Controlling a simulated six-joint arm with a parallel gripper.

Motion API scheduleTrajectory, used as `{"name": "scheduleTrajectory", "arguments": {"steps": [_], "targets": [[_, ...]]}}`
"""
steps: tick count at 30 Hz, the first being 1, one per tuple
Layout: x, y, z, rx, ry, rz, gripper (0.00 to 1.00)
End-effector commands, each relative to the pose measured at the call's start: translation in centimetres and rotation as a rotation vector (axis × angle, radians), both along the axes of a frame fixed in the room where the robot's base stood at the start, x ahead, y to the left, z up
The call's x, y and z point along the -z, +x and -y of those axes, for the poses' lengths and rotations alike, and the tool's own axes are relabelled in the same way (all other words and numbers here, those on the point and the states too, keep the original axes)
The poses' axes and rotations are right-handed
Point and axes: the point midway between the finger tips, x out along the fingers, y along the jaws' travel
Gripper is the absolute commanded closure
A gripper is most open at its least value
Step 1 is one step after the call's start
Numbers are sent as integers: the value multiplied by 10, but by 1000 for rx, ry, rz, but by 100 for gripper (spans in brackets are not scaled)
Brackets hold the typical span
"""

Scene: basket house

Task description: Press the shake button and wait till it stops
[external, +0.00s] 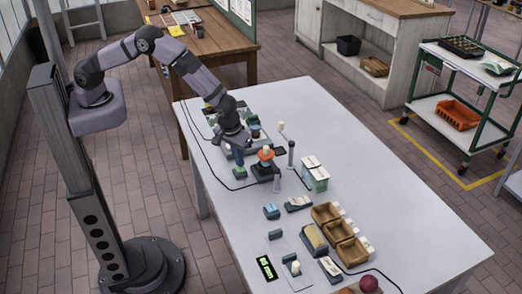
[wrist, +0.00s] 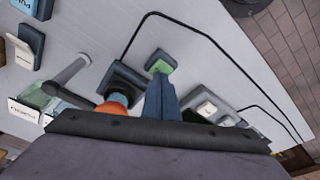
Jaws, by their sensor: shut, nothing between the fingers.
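The green pad also shows in the wrist view (wrist: 160,64), as does the orange part (wrist: 118,104). No readable label shows on the pad. My gripper (external: 238,163) points down at the green pad with its blue-grey fingers shut and nothing between them. In the wrist view the fingertips (wrist: 160,78) are right at the pad's near edge. I cannot tell whether they touch or press it.
A thin upright post (external: 291,155) stands to the right of the device, with a pale green box (external: 314,176) beyond. A tray of small items lies behind my gripper. Brown bins (external: 326,214) stand nearer the front. A black cable (wrist: 130,38) crosses the table.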

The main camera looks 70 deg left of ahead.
Motion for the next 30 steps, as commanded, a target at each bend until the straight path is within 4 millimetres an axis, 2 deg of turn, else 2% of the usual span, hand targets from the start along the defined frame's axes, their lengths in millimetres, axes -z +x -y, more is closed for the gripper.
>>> {"name": "scheduleTrajectory", "arguments": {"steps": [18, 30], "targets": [[17, 0, 0, 0, 0, 0, 100], [12, 0, 0, 0, 0, 0, 100]]}}
